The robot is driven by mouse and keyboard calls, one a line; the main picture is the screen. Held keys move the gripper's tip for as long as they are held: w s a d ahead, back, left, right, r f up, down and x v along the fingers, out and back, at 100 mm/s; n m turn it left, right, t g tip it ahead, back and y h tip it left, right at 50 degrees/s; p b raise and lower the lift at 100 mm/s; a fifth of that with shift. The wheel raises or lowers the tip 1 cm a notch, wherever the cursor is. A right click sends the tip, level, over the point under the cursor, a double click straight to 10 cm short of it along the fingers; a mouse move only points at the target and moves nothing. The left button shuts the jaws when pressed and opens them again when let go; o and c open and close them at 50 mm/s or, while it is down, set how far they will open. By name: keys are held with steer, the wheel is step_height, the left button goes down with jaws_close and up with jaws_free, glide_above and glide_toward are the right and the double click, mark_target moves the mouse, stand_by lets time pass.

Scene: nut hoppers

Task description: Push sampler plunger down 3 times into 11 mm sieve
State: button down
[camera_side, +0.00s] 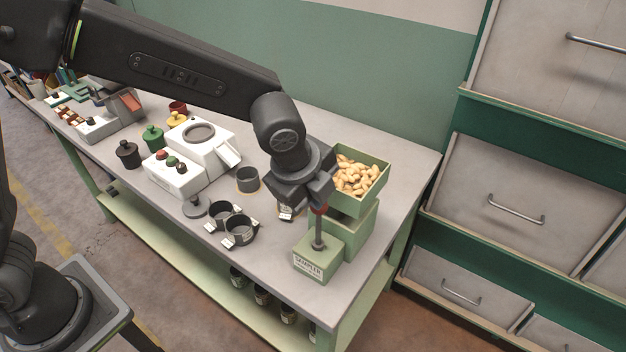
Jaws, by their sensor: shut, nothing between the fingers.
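The sampler (319,259) is a green block with a "SAMPLER" label on its front, near the right end of the table. Its plunger (318,232) is a dark upright rod rising from the block top, with a red part at its upper end. My gripper (318,207) is shut and empty, directly over the plunger's top; I cannot tell whether it touches. A dark sieve (241,231) with a white tag and a similar one (219,216) stand left of the sampler. Another tagged one (286,212) is partly hidden below my gripper. The tag sizes are too small to read.
A green hopper of peanuts (372,201) stands behind the sampler. A dark cup (248,180), a dark lid (194,207), a white machine (201,141) and a button box (174,176) stand to the left. The table's front edge is close to the sampler.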

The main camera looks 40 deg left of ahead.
steer(key=shift+s+f, duration=0.1)
steer(key=shift+f, duration=0.4)
steer(key=shift+a+f, duration=0.1)
stand_by(0.4)
steer(key=v, duration=1.4)
steer(key=shift+r, duration=0.4)
steer(key=shift+r, duration=0.1)
step_height(320, 180, up, 3)
steer(key=shift+r, duration=0.1)
stand_by(0.4)
steer(key=x, duration=1.4)
